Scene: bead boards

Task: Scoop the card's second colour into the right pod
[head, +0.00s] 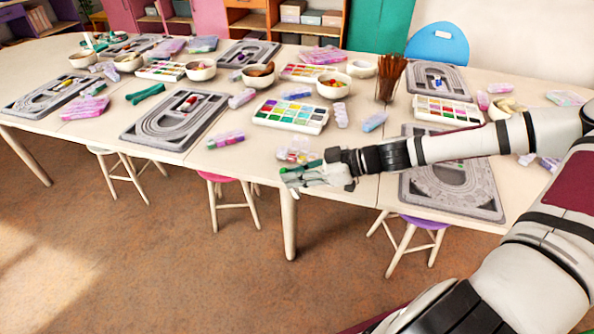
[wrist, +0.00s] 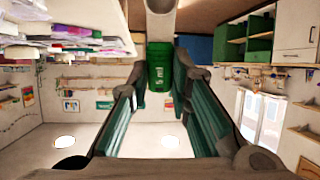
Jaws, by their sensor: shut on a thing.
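My gripper (head: 290,178) is at the front edge of the table, in front of a small clear pack. In the wrist view my gripper (wrist: 160,108) is shut on a green scoop (wrist: 160,74) marked "5 ml", held between its fingers. The scoop also shows as a bit of green in the head view (head: 312,164). A bead box (head: 290,115) with several colours lies behind the gripper. A grey bead board (head: 455,190) lies to the right, partly hidden by my arm. Another grey board (head: 175,120) lies to the left. I cannot make out the card or the right pod.
A bowl of coloured pieces (head: 333,86) and a holder of brown sticks (head: 391,78) stand behind the box. Another bead box (head: 447,110) lies at the right. Pink and purple packs are scattered about. Stools (head: 235,185) stand under the table's front edge.

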